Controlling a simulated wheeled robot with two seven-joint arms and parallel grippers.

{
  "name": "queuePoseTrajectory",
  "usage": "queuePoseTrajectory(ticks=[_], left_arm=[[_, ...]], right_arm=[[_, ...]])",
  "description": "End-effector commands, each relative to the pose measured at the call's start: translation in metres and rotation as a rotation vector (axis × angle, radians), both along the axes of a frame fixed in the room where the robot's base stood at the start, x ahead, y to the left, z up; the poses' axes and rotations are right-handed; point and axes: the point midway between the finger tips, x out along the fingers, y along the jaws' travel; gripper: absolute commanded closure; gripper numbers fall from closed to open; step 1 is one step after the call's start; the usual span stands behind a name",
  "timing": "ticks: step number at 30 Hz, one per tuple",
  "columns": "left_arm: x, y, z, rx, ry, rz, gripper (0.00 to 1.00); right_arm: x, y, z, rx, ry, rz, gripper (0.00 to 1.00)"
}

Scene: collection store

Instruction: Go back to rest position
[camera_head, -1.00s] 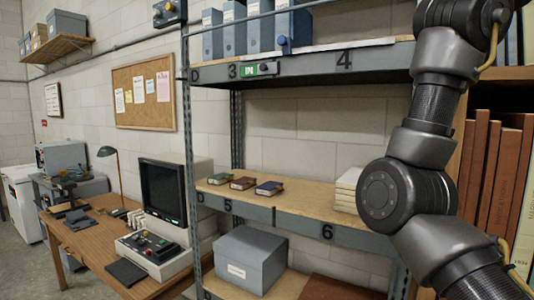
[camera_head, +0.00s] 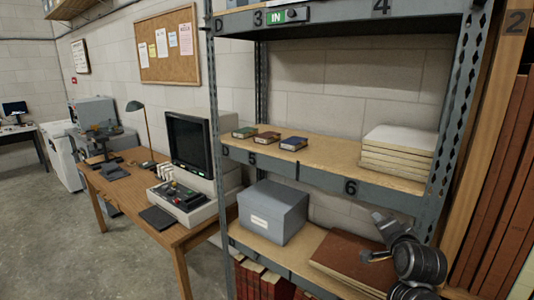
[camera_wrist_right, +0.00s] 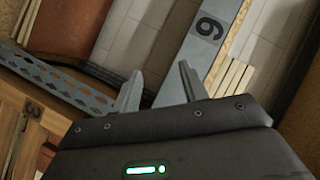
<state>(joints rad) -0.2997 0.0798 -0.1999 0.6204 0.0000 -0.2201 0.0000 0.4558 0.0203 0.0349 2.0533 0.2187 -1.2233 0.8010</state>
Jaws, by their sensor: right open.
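My right gripper (camera_head: 374,238) is low at the right of the head view, in front of the lower shelf near a large brown volume (camera_head: 350,260). In the right wrist view the gripper's two grey fingers (camera_wrist_right: 160,82) stand apart with nothing between them. My left gripper is not in view. Three small books, green (camera_head: 245,132), red-brown (camera_head: 267,138) and blue (camera_head: 294,144), lie in a row on the middle shelf (camera_head: 335,160), well away from my right gripper.
A grey box (camera_head: 273,212) sits on the lower shelf. A white stack of books (camera_head: 398,150) lies above shelf label 6. A steel upright (camera_head: 455,130) stands close to my right arm. A desk (camera_head: 150,215) with a monitor is left; open floor (camera_head: 60,240) lies beyond.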

Motion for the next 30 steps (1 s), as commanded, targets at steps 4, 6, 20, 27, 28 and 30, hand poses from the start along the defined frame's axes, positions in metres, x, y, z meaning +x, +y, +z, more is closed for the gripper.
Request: queuePoseTrajectory(ticks=[4,6,20,27,28,30], left_arm=[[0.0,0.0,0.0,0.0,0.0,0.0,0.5],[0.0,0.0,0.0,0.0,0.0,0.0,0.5],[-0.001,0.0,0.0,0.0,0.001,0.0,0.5],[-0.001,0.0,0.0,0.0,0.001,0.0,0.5],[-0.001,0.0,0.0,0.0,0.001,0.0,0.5],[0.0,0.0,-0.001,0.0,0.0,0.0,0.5]], right_arm=[[-0.069,0.018,-0.107,-0.224,0.243,0.139,0.57],[-0.107,0.026,-0.149,-0.324,0.351,0.222,0.57],[-0.328,0.06,-0.278,-0.707,0.793,0.743,0.57],[-0.407,0.069,-0.293,-0.791,0.905,0.954,0.57],[-0.409,0.07,-0.299,-0.796,0.912,0.967,0.57],[-0.4,0.071,-0.321,-0.791,0.915,0.964,0.57]])
